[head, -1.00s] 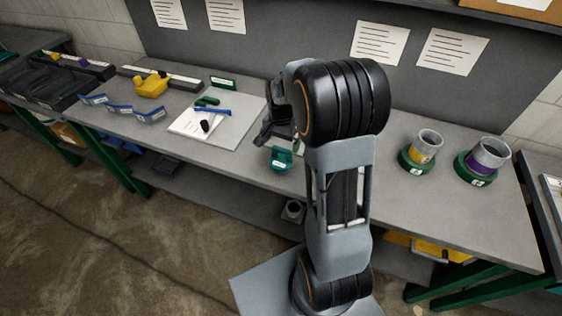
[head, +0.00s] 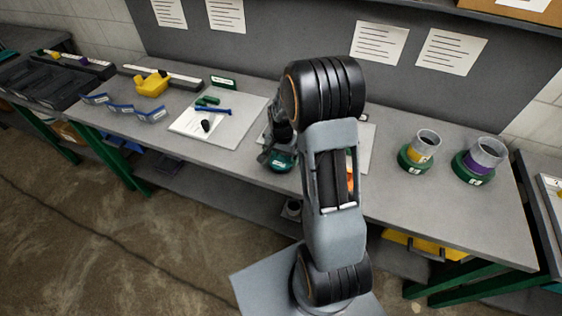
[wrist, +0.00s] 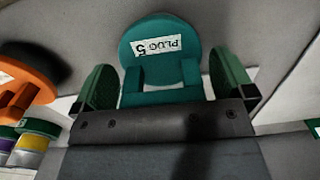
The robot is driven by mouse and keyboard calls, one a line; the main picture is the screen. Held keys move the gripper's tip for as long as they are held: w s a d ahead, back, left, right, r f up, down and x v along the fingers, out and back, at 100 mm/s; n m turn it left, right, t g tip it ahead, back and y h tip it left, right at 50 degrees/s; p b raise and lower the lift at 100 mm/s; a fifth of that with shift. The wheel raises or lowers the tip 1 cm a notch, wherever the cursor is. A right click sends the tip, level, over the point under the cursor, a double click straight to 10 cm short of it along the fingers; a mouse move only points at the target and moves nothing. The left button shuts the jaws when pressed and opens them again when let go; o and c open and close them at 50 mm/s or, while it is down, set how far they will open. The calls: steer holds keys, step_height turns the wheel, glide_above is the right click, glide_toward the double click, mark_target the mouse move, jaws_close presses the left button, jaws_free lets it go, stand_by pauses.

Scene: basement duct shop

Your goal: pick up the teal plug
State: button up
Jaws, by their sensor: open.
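The teal plug (wrist: 160,60) fills the middle of the wrist view. It has a round disc face with a white label reading "PLUG 5" and a squared teal part on the near side. My gripper (wrist: 168,85) is open, with one green-padded finger on each side of the plug. Small gaps seem to show between the pads and the plug, so it looks unheld. In the head view the teal plug (head: 281,161) sits at the front edge of the bench, under my gripper (head: 279,150), which partly hides it.
An orange object (wrist: 28,92) lies left of my gripper in the wrist view. On the bench (head: 240,165), a white sheet (head: 225,133) with tools lies to the left. Two green-based cups, one with yellow (head: 421,150) and one with purple (head: 482,160), stand to the right.

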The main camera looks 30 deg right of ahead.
steer(key=c, duration=1)
steer(key=shift+r, duration=0.1)
